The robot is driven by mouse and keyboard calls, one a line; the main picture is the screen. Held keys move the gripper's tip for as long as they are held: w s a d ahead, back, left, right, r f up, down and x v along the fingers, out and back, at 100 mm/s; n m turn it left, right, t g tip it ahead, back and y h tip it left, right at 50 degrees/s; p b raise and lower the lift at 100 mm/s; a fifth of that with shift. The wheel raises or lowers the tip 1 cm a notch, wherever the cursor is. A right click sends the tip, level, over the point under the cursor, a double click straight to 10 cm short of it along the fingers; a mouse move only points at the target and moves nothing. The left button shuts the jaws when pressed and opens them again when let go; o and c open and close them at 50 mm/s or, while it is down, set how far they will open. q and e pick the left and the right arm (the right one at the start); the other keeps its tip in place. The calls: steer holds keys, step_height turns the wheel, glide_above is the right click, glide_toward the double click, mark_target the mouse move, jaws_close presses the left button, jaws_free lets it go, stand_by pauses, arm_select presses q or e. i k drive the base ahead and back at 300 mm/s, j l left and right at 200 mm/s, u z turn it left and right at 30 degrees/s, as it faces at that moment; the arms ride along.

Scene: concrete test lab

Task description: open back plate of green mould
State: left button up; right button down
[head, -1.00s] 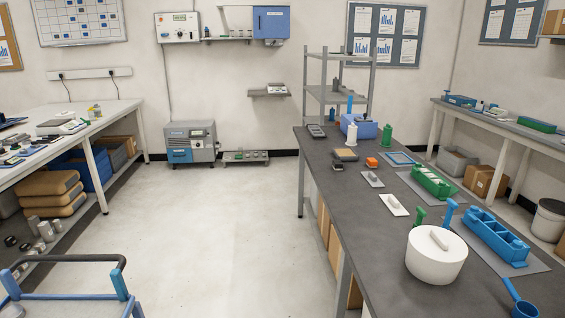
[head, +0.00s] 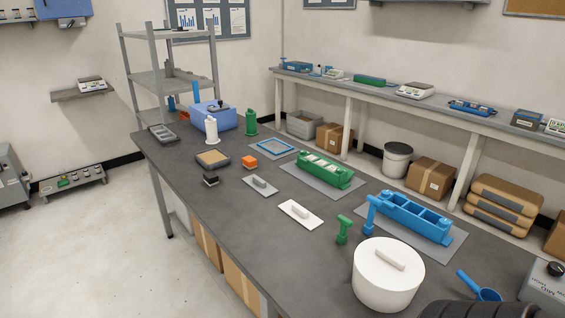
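The green mould (head: 324,170) lies on a grey mat on the dark table, right of the middle in the head view. It is long, with several light-coloured compartments along its top. Its back plate is too small to tell apart from the body at this distance. A blue mould (head: 414,216) of similar shape, with open compartments, lies on another grey mat nearer to me. Neither of my grippers is in view. A dark ribbed part at the bottom right edge may be mine.
A white lidded pot (head: 388,274), a green tool (head: 343,229), a blue scoop (head: 480,287) and two floats, one white (head: 300,214) and one grey (head: 260,185), lie on the dark table (head: 230,225). Open floor (head: 110,235) is at the left; a side bench (head: 440,118) runs along the right wall.

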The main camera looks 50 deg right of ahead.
mark_target(327, 175)
steer(key=i+j+z, duration=0.15)
steer(key=i, duration=0.35)
steer(key=i+j+z, duration=0.2)
steer(key=i, duration=0.3)
steer(key=l+z, duration=0.1)
steer(key=z, duration=1.55)
steer(key=i+u, duration=0.15)
steer(key=u, duration=1.1)
